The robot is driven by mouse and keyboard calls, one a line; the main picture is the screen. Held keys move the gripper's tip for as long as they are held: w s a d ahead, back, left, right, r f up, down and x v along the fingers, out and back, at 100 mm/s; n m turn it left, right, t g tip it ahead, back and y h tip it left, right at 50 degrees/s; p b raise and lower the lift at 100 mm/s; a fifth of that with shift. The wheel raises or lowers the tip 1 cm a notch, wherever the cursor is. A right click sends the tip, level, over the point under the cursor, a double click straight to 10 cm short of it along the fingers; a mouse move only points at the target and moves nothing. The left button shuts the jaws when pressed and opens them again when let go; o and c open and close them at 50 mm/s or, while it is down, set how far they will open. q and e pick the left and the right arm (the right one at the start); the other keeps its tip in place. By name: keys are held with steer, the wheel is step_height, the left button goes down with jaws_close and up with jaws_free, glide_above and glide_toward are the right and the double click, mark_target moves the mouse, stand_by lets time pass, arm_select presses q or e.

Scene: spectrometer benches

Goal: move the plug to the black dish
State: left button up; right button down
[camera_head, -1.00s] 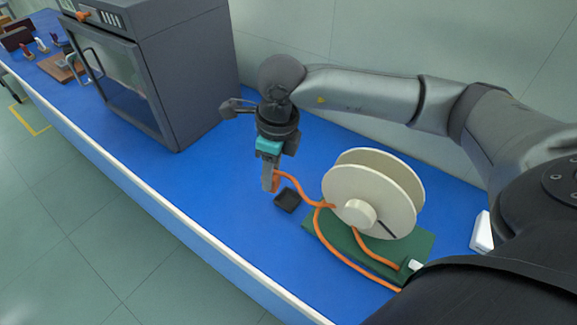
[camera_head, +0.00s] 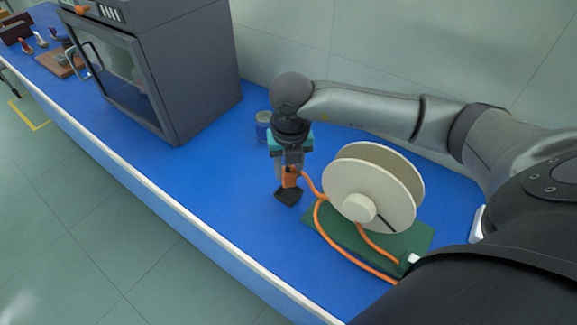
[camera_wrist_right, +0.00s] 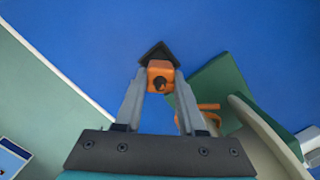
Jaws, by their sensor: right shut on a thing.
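My right gripper (camera_head: 289,177) is shut on the orange plug (camera_head: 290,179), whose orange cable runs to the cream reel. The plug also shows between the fingertips in the right wrist view (camera_wrist_right: 160,76). The small black dish (camera_head: 288,197) sits on the blue bench just below the plug in the head view, partly covered by it. In the right wrist view the dish (camera_wrist_right: 157,50) shows as a dark corner behind the plug. I cannot tell whether the plug touches the dish. My left gripper is not in view.
The cream cable reel (camera_head: 366,195) stands on a green mat (camera_head: 416,243) close right of the gripper. A large dark grey oven (camera_head: 185,70) is at the left. The bench front (camera_head: 190,215) is clear.

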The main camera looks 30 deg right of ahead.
mark_target(290, 185)
step_height(290, 185, down, 4)
steer(key=b, duration=0.2)
steer(key=shift+f+b, duration=0.1)
steer(key=shift+b, duration=0.25)
steer(key=shift+s, duration=0.15)
steer(key=shift+s+f, duration=0.15)
steer(key=shift+f, duration=0.1)
stand_by(0.4)
steer(key=shift+r, duration=0.25)
steer(key=shift+w+r+p, duration=0.2)
steer(key=shift+r+p, duration=0.35)
steer(key=shift+r, duration=0.25)
stand_by(0.4)
steer(key=shift+w, duration=0.15)
steer(key=shift+f+b, duration=0.85)
steer(key=shift+f, duration=0.05)
stand_by(0.4)
steer(key=shift+r, duration=0.25)
